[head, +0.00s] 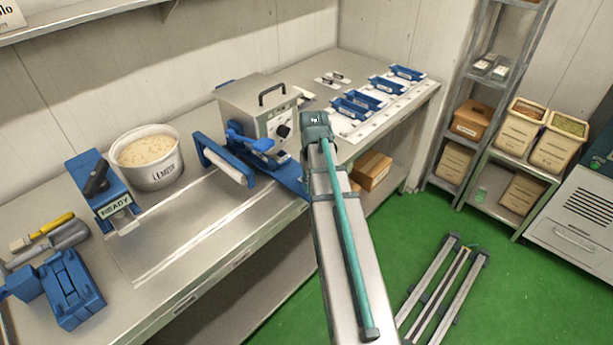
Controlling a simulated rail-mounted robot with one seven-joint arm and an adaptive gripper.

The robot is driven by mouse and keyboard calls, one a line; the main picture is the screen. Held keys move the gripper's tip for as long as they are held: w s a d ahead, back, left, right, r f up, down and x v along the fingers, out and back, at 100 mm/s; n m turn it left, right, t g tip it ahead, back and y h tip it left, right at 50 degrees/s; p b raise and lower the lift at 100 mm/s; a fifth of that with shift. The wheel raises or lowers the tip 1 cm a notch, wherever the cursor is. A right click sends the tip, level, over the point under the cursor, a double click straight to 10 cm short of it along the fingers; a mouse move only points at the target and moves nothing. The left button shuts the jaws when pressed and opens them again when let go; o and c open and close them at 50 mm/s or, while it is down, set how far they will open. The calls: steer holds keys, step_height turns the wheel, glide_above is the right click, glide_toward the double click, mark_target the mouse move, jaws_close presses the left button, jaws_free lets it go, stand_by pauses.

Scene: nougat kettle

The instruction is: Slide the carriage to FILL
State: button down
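A blue bracket with a white roller-like bar (230,163) stands at the right end of a pale track (190,228) on the steel bench, beside a grey box machine (258,108). It looks like the carriage, but I cannot tell for sure. A blue block with a black lever (98,190) and a READY label stands at the left end of the track. I can read no FILL label. My arm reaches up from the bottom right, ending near the machine's right side. My gripper's fingers do not show.
A white kettle of nougat (147,158) stands behind the track. Blue trays (357,104) lie on the bench's far right. A blue clamp-like block (71,290) and tools are at the left. Shelves with bins (518,130) stand right. A rail frame (445,290) lies on the green floor.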

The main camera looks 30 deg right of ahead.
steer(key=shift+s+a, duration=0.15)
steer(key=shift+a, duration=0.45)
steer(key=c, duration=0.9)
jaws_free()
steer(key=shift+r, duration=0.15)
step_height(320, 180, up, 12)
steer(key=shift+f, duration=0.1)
